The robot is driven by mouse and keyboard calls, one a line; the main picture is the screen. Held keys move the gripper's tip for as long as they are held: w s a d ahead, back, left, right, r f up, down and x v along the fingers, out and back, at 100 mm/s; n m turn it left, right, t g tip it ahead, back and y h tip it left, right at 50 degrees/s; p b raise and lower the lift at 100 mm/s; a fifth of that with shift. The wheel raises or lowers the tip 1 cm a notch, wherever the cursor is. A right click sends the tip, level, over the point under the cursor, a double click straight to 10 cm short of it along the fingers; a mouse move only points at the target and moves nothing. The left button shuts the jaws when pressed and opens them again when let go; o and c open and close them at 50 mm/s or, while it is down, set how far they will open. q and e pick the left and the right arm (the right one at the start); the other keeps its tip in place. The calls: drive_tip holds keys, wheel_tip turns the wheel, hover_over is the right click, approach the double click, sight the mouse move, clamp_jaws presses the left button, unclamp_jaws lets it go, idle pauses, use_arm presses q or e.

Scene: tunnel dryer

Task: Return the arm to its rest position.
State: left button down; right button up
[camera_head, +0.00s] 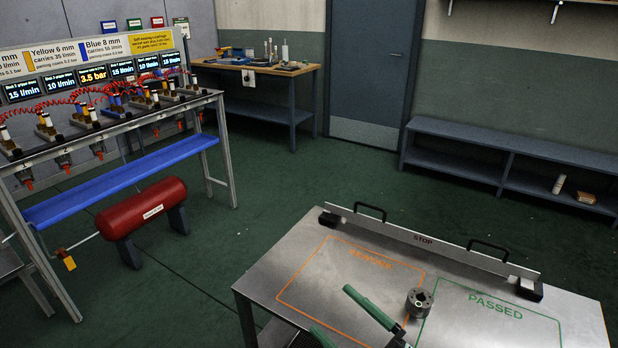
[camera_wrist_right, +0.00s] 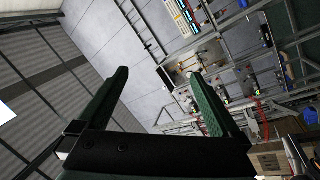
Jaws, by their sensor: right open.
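My right gripper (camera_head: 331,309) is at the bottom of the head view, over the near part of the metal table (camera_head: 262,284). Its two green fingers are spread apart with nothing between them. In the right wrist view the gripper (camera_wrist_right: 158,78) is also open and empty, with the wall and ceiling behind it. My left gripper is not in view. A round grey metal part (camera_head: 419,302) with a central hole sits on the table, to the right of the right gripper's fingers and apart from them, around the gap between the orange and green outlines.
A long stop bar (camera_head: 430,243) with two black handles runs along the table's far edge. A bench with regulators and red hoses (camera_head: 110,120) stands left, with a red tank (camera_head: 141,207) below. A low shelf (camera_head: 510,150) lines the right wall. Green floor between is open.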

drive_tip(key=s+d+f+m+h+p, duration=0.1)
drive_tip(key=s+d+f+m+h, duration=0.1)
drive_tip(key=d+f+m+h, duration=0.35)
drive_tip(key=s+d+f+m+h+p, duration=0.1)
drive_tip(key=s+d+f+m+h, duration=0.15)
drive_tip(key=f+m+h, duration=0.55)
drive_tip(key=s+d+f+m+g, duration=0.3)
drive_tip(key=s+f+g, duration=0.1)
drive_tip(key=s+f, duration=0.5)
drive_tip(key=shift+s+d+p, duration=0.2)
drive_tip(key=shift+s+p, duration=0.05)
drive_tip(key=shift+p, duration=0.05)
drive_tip(key=shift+f, duration=0.1)
